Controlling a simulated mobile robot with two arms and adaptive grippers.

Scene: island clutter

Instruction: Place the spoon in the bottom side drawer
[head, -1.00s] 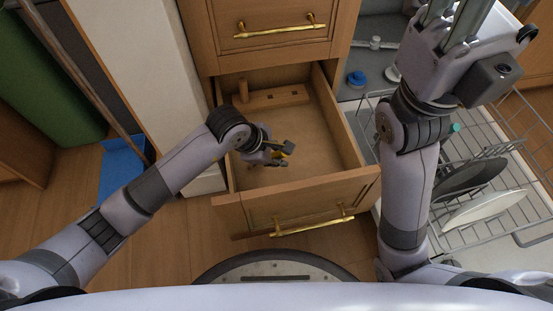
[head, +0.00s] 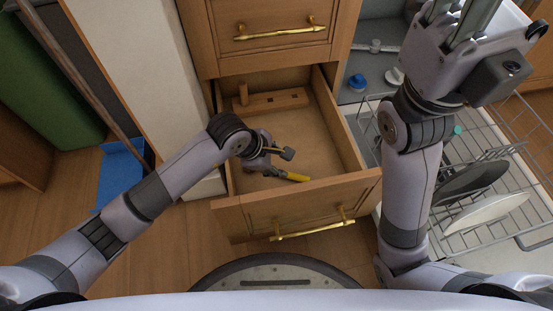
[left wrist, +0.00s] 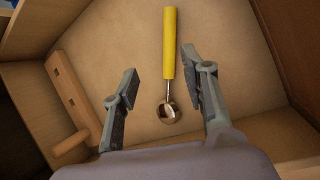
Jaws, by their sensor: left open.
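The spoon, with a yellow handle (head: 294,176) and a shiny metal bowl (left wrist: 169,112), lies in the open bottom drawer (head: 322,136). My left gripper (head: 282,163) is inside the drawer, just beside the spoon in the head view. In the left wrist view its two fingers (left wrist: 160,65) are spread wide, one on each side of the spoon, with visible gaps. It is open and holds nothing. My right gripper (head: 455,15) is at the upper right, above the dish rack area, cut off by the picture edge; its opening is unclear.
A wooden block (head: 277,100) with a peg lies at the back of the drawer. A closed drawer (head: 265,15) with a brass handle is above. A dish rack (head: 515,150) with plates stands at right. A blue object (head: 122,170) and a green bin (head: 45,90) are at left.

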